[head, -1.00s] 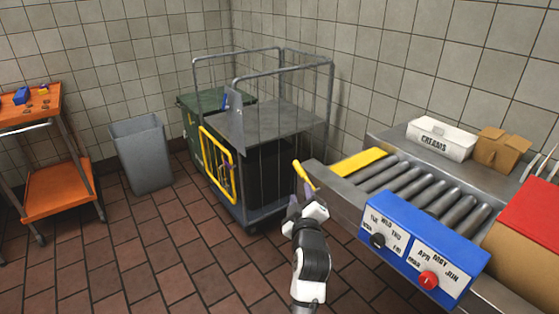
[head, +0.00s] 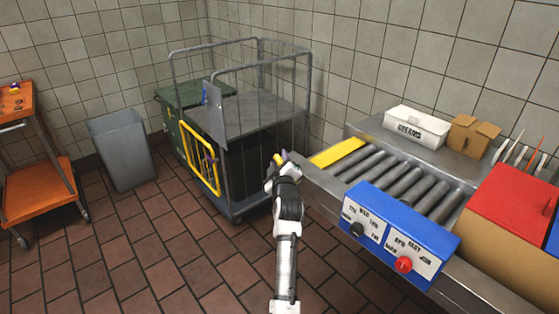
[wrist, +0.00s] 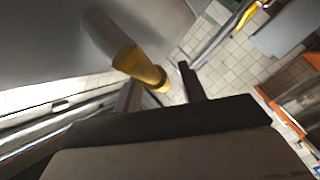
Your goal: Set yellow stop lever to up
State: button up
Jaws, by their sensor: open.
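The yellow stop lever (head: 278,159) is at the left end of the roller conveyor. In the head view only a small yellow bit shows, because my gripper (head: 287,159) covers the rest. In the wrist view the lever (wrist: 140,66) is a yellow rod running out from a grey metal surface, with its tip in front of my gripper (wrist: 158,78). The two dark fingers are apart and the lever's tip appears in the gap between them. I cannot tell whether a finger touches it.
The conveyor (head: 303,179) carries a blue dial box (head: 398,232) on its front side and a red box (head: 510,210) at the right. A wire cage cart (head: 240,207) with a yellow frame stands close to the left. Floor is clear in front.

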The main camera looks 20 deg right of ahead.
jog(key=shift+w, duration=0.1)
grip_shut()
dwell(0.3)
